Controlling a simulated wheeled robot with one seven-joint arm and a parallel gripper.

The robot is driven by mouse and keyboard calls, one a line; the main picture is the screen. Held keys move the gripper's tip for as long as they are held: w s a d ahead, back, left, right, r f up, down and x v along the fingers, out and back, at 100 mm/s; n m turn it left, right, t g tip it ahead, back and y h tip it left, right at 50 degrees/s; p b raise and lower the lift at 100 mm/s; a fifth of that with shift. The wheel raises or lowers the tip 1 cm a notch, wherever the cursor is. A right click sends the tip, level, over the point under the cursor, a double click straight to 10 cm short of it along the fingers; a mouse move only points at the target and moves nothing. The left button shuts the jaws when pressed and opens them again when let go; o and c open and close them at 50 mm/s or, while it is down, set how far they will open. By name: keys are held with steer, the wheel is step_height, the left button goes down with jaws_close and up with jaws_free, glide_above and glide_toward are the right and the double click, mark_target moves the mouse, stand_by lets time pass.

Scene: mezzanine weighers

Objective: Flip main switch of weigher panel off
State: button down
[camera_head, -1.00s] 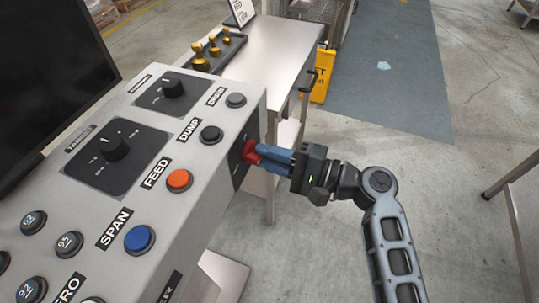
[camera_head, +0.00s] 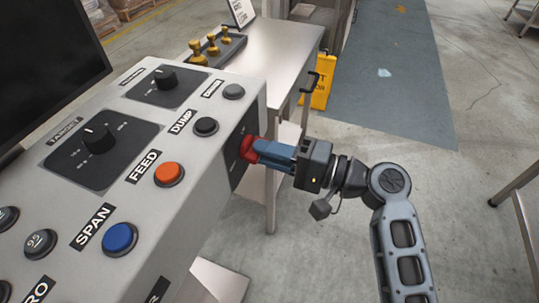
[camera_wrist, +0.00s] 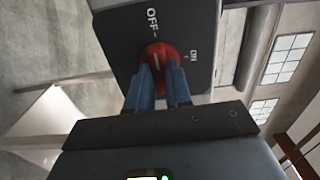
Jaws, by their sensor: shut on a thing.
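The weigher panel (camera_head: 195,165) is a light grey console with knobs and labelled buttons. Its main switch is a red knob (camera_head: 247,148) on a dark plate (camera_head: 238,166) on the panel's right side face. My gripper (camera_head: 262,151) has blue fingers that reach the knob from the right and are shut on it. In the wrist view the red knob (camera_wrist: 158,56) sits between the fingertips, partly hidden by them. OFF and ON are printed on the dark plate (camera_wrist: 118,38). A pale line on the knob points roughly toward the OFF side, tilted; its exact setting is hard to tell.
A steel table (camera_head: 270,62) stands behind the panel, with brass weights (camera_head: 212,46) in a dark holder. A yellow sign (camera_head: 321,90) stands beside it. A table edge (camera_head: 515,185) shows at the far right. Open concrete floor lies around my arm.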

steer(key=c, duration=1)
jaws_free()
steer(key=shift+c, duration=0.2)
steer(key=v, duration=0.7)
steer(key=shift+s+d+b, duration=0.15)
steer(key=shift+d+b, duration=0.2)
steer(key=shift+b, duration=0.1)
